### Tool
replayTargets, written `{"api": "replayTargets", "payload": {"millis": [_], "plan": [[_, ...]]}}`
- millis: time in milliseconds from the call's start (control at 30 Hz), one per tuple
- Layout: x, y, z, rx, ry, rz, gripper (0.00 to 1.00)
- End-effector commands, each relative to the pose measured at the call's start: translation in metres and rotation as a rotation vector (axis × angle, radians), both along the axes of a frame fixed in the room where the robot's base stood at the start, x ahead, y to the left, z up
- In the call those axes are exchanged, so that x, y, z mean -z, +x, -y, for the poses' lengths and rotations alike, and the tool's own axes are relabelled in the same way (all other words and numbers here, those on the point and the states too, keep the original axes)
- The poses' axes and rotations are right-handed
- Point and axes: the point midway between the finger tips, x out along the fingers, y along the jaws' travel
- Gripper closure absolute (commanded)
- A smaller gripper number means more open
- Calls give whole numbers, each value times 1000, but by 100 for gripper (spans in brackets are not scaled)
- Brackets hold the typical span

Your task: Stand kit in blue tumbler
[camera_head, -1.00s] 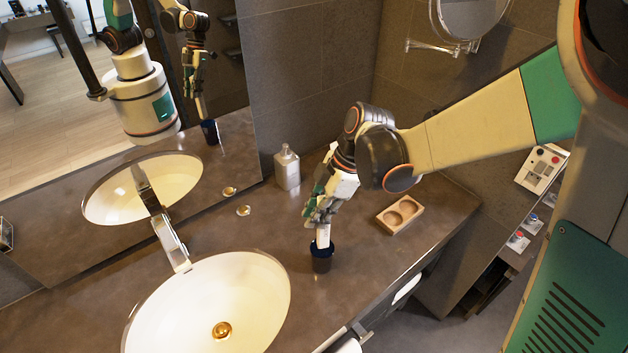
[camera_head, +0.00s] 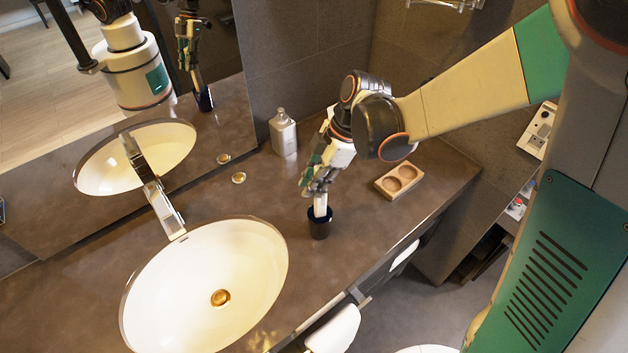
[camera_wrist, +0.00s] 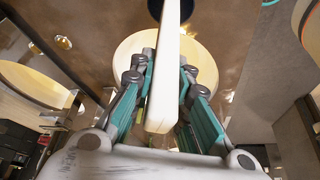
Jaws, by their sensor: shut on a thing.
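The blue tumbler (camera_head: 319,228) stands on the brown counter, right of the near sink; in the wrist view its dark rim (camera_wrist: 153,8) shows at the top. The kit (camera_head: 320,204), a slim white box, is held nearly upright with its lower end at or inside the tumbler mouth. It shows as a long cream bar in the wrist view (camera_wrist: 165,75). My gripper (camera_head: 315,185) is just above the tumbler, shut on the kit, with its fingers either side in the wrist view (camera_wrist: 163,85). The kit's bottom is hidden by the tumbler wall.
The white sink (camera_head: 255,270) and its tap (camera_head: 160,205) are left of the tumbler. A soap bottle (camera_head: 283,133) stands by the wall. A wooden two-hollow tray (camera_head: 400,180) lies to the right. A mirror (camera_head: 60,180) runs along the left.

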Motion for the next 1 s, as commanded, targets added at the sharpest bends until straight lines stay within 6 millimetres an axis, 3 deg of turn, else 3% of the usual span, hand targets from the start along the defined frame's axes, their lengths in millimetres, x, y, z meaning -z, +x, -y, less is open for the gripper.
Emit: {"api": "replayTargets", "payload": {"millis": [1000], "plan": [[57, 0, 0, 0, 0, 0, 97]]}}
